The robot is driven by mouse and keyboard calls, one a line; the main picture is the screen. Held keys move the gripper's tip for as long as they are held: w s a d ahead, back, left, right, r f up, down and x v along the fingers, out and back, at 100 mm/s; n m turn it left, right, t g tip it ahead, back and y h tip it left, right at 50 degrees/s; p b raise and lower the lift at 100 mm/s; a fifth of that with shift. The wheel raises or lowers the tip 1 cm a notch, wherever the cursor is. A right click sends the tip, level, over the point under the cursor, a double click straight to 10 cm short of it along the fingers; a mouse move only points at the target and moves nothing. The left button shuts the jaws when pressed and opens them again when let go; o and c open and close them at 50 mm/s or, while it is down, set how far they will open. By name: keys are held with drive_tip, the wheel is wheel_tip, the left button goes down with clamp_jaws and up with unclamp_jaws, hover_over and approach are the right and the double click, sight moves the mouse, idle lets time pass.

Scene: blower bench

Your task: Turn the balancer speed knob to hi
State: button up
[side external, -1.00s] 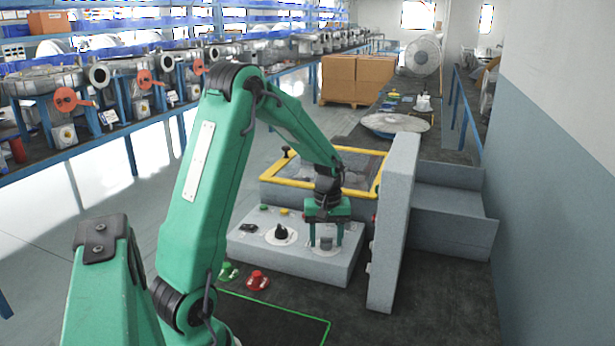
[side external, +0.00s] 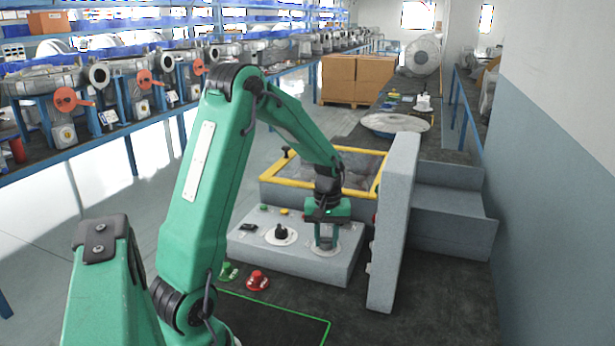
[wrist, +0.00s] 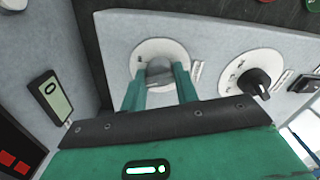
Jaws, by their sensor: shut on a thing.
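My gripper (side external: 326,246) is low over the right end of the grey control panel (side external: 290,264). In the wrist view its two green fingers (wrist: 160,92) are shut on a grey knob (wrist: 158,69), one on each side. The knob sits on a round white dial (wrist: 150,50) with small markings too blurred to read. In the side view the fingers mostly hide this knob. A second, black knob (side external: 281,231) stands on its own white dial to the left of the gripper. It also shows at the right in the wrist view (wrist: 258,84), apart from the fingers.
A tall grey slab (side external: 395,222) stands close to the right of the gripper. A yellow-rimmed box (side external: 275,181) is behind the panel. A green button (side external: 228,271) and a red button (side external: 258,280) are in front of it. A small display (wrist: 50,100) shows in the wrist view.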

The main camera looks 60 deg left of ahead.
drive_tip(key=m, duration=0.4)
drive_tip(key=shift+m, duration=2.6)
drive_tip(key=o, duration=1)
drive_tip(key=shift+c, duration=0.2)
drive_tip(key=shift+r, duration=0.1)
drive_tip(key=shift+r, duration=3.8)
drive_tip(key=shift+r, duration=0.15)
